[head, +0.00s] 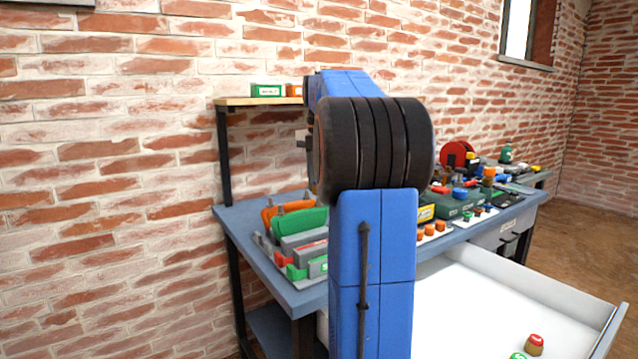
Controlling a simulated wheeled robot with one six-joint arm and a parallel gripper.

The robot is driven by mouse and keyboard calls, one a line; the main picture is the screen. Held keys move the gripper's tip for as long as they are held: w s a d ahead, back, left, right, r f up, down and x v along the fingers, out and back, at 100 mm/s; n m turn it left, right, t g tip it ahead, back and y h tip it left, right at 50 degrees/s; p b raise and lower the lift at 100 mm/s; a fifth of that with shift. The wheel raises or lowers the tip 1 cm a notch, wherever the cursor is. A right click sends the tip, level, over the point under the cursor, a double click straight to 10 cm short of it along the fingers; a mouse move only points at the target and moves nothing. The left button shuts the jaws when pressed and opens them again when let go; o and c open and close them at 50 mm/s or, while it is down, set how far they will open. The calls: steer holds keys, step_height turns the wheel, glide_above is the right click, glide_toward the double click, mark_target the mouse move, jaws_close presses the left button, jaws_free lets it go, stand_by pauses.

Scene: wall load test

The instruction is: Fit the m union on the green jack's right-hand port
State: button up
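My blue arm with its black joint fills the middle of the view, and my gripper is hidden behind it or out of view. A dark green unit (452,206) stands on the bench right of my arm, partly hidden; I cannot tell if it is the green jack or see its right-hand port. A bright green part (299,224) stands at the bench's left end. A red-topped piece (535,343) and a green-topped piece (519,356) are in the open white drawer. Their labels are too small to read, so I cannot tell which thing is the m union.
The grey-blue bench (247,224) runs along a brick wall. Several small orange-capped pieces (428,231) stand near its front edge. A shelf (240,101) holds a green box (267,90). The open drawer (480,310) juts out at front right, mostly empty.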

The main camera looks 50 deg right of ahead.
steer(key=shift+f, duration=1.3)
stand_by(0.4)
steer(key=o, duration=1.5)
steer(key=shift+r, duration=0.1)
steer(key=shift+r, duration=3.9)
